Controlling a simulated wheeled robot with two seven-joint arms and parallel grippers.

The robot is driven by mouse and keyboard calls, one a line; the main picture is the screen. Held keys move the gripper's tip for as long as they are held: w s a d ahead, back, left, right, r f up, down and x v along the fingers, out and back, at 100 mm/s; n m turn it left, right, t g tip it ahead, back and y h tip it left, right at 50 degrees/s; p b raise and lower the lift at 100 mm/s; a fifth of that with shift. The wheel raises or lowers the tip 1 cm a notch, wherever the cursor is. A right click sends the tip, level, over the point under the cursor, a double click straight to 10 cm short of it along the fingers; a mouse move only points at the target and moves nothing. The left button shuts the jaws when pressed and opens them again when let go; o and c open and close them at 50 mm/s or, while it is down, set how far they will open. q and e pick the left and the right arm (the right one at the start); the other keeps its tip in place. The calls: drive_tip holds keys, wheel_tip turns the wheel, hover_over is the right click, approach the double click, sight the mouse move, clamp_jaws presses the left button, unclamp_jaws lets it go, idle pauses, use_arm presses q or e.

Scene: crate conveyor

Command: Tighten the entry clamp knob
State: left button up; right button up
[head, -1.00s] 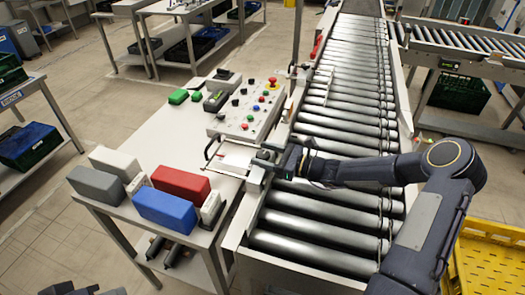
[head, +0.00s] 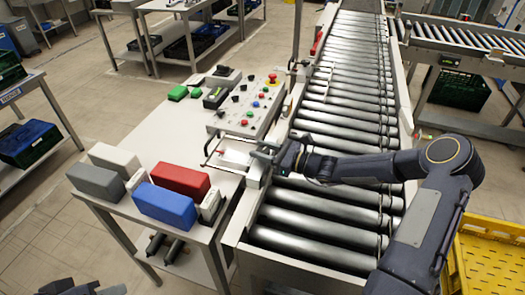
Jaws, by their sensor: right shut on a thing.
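The entry clamp (head: 254,171) sits on the left side rail of the roller conveyor, beside the control panel. My right gripper (head: 264,153) reaches over the rollers from the right and is at the top of this clamp. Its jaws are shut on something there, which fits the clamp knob. The knob itself is too small and covered by the fingers to make out.
The roller conveyor (head: 325,211) runs away to the back. A control panel (head: 247,106) with buttons stands on the left table. Blue (head: 163,205) and red (head: 181,180) boxes lie at the table's front. A yellow crate (head: 490,260) is at the lower right.

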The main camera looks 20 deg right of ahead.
drive_tip(key=m+t+h+b, duration=0.1)
drive_tip(key=b, duration=0.1)
drive_tip(key=m+t+h+b, duration=0.1)
drive_tip(key=b, duration=0.1)
drive_tip(key=m+t+h+b, duration=0.1)
drive_tip(key=h+b, duration=0.1)
drive_tip(key=shift+a+f+m+t, duration=0.1)
drive_tip(key=shift+f+m+t, duration=0.2)
drive_tip(key=m+h+b, duration=0.1)
drive_tip(key=t+h, duration=0.1)
drive_tip(key=shift+r+m+h+b, duration=0.2)
drive_tip(key=shift+m+h+b, duration=0.2)
drive_tip(key=shift+r+m+t+h, duration=0.1)
drive_tip(key=shift+m+t+h, duration=0.55)
drive_tip(key=shift+h, duration=0.35)
drive_tip(key=shift+m+h, duration=0.25)
drive_tip(key=shift+h, duration=0.05)
drive_tip(key=o, duration=1)
drive_tip(key=shift+s+d, duration=0.1)
drive_tip(key=shift+d, duration=0.1)
drive_tip(key=shift+b+v, duration=0.6)
drive_tip(key=shift+v, duration=3.15)
